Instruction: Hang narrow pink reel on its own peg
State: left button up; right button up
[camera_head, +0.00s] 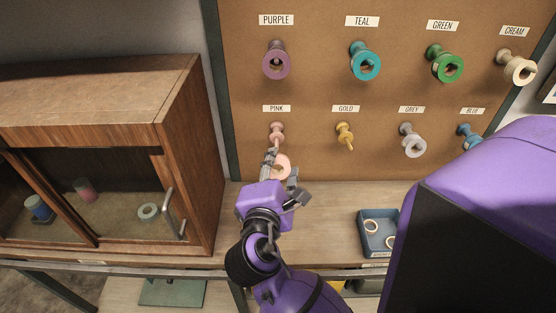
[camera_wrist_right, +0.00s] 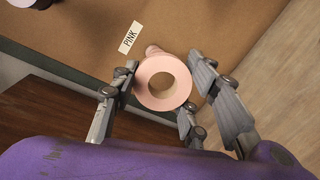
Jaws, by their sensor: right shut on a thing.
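The pink reel (camera_head: 283,161) is a pale pink ring held just below the pink peg (camera_head: 276,131), under the PINK label (camera_head: 276,108) on the board. My right gripper (camera_head: 279,164) is shut on the reel. In the right wrist view the reel (camera_wrist_right: 143,92) sits between the fingers (camera_wrist_right: 163,97) with its open hole toward the camera. Part of the pink peg (camera_wrist_right: 152,50) shows behind its upper rim. No peg tip shows through the hole. I cannot tell whether reel and peg touch. My left gripper is not in view.
The purple (camera_head: 270,70), teal (camera_head: 358,70), green (camera_head: 434,66) and grey (camera_head: 407,150) pegs carry reels; the gold peg (camera_head: 344,131) is bare. A wooden cabinet (camera_head: 185,140) stands left. A blue tray (camera_head: 365,240) with rings sits on the bench (camera_head: 330,200).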

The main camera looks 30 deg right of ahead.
aim_at(276, 142)
jog(key=shift+w, duration=0.25)
jog(key=shift+w+d+f, duration=0.1)
jog(key=shift+w+d, duration=0.1)
jog(key=shift+w+d+f, duration=0.1)
jog(key=shift+w+d, duration=0.2)
jog(key=shift+w, duration=0.25)
jog(key=shift+w+a+f+b+x, duration=0.15)
jog(key=shift+b+x, duration=0.15)
jog(key=shift+x, duration=0.7)
jog(key=shift+a+f+b+x, duration=0.1)
jog(key=shift+b+x, duration=0.25)
jog(key=shift+x, duration=0.65)
jog(key=shift+w+a+f+b+x, duration=0.15)
jog(key=shift+b+x, duration=0.15)
jog(key=shift+x, duration=0.65)
jog(key=shift+b+x, duration=0.4)
jog(key=shift+x, duration=0.7)
jog(key=shift+w, duration=0.25)
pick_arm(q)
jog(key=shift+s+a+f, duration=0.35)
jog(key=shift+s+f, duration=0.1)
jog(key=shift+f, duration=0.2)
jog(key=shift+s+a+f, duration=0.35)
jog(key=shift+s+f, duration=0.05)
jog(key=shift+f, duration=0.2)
pick_arm(e)
jog(key=shift+w+d+f, duration=0.2)
jog(key=shift+w+d, duration=0.05)
jog(key=shift+w, duration=0.1)
